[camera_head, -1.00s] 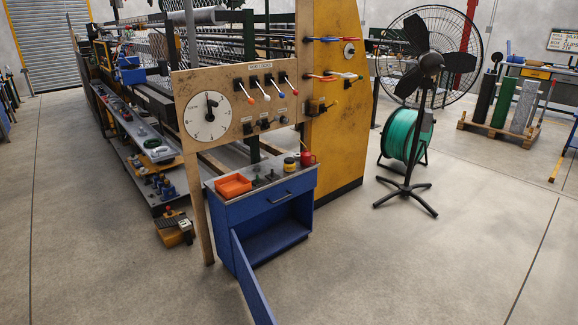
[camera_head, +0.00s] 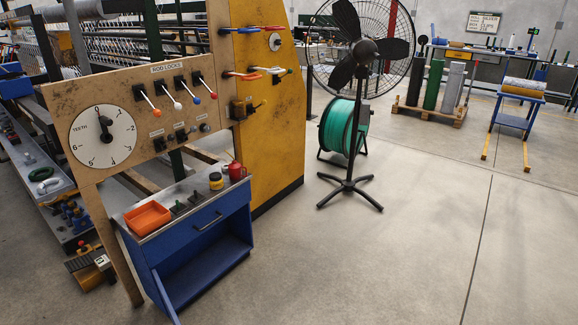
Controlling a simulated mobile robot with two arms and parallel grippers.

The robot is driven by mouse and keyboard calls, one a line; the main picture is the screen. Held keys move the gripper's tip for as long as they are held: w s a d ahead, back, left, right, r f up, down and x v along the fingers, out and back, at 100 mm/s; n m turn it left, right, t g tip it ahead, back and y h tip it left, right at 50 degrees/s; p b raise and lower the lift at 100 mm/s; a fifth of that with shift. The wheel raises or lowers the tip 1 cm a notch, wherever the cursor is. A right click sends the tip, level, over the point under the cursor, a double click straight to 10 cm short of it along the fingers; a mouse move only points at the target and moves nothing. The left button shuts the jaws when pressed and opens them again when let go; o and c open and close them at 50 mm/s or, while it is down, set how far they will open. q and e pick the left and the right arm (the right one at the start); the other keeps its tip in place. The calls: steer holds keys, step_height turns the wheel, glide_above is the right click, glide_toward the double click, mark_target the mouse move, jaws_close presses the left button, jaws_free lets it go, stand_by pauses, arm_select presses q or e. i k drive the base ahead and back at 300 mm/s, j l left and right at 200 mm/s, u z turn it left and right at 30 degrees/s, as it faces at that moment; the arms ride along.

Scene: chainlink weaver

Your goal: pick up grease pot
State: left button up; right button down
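A small yellow jar with a dark lid (camera_head: 216,181), which looks like the grease pot, stands upright on top of the blue cabinet (camera_head: 205,225). It is near the back right of the cabinet top. A red can (camera_head: 236,171) stands close to its right. An orange tray (camera_head: 147,217) lies at the left of the same top, with small dark parts (camera_head: 186,205) between it and the jar. Neither of my grippers is in view.
A panel with a dial (camera_head: 103,136) and levers rises behind the cabinet, beside a yellow machine housing (camera_head: 265,110). A black pedestal fan (camera_head: 349,185) stands to the right. The floor at front right is clear.

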mark_target(216, 182)
steer(key=i+l+z, duration=0.15)
steer(key=i+z, duration=0.25)
steer(key=i, duration=0.15)
steer(key=i+z, duration=0.45)
steer(key=i+j+u, duration=0.15)
steer(key=i+u, duration=0.85)
steer(key=i, duration=0.15)
